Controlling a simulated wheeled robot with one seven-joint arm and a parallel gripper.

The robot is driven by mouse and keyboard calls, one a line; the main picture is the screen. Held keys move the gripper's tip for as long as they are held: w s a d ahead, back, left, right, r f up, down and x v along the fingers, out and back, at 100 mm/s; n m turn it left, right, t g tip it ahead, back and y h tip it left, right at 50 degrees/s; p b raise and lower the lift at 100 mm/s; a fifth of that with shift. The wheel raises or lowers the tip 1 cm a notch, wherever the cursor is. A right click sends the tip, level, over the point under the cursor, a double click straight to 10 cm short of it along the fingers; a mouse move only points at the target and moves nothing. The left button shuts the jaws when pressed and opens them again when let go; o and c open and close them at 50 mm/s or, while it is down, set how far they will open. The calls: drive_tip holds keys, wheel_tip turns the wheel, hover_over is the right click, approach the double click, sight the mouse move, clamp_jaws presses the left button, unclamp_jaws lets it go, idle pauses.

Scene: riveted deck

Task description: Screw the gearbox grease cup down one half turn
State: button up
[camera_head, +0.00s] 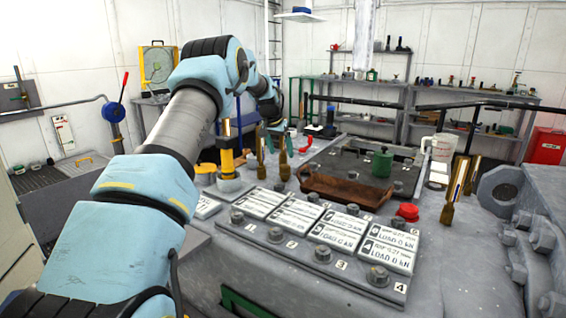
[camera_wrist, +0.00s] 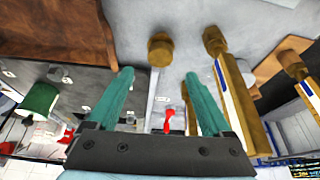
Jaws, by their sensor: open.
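In the wrist view a round brass cap (camera_wrist: 160,50), which looks like the grease cup, stands on the grey housing. It lies just beyond and between the teal fingertips of my gripper (camera_wrist: 158,76). The jaws are apart and nothing is between the pads; I see no contact. In the head view my gripper (camera_head: 275,126) hangs above the far left part of the housing, over brass fittings (camera_head: 284,166). Which of these is the cup is hard to tell there.
Brass gauges with upright glasses (camera_wrist: 232,85) stand close to the right of my fingers. A rusty brown tray (camera_head: 345,190), a green can (camera_head: 382,162) and a red cap (camera_head: 407,212) sit on the deck. Labelled plates (camera_head: 335,228) with bolts lie in front.

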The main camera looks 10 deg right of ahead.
drive_tip(key=shift+v, duration=1.85)
drive_tip(key=shift+a, duration=0.1)
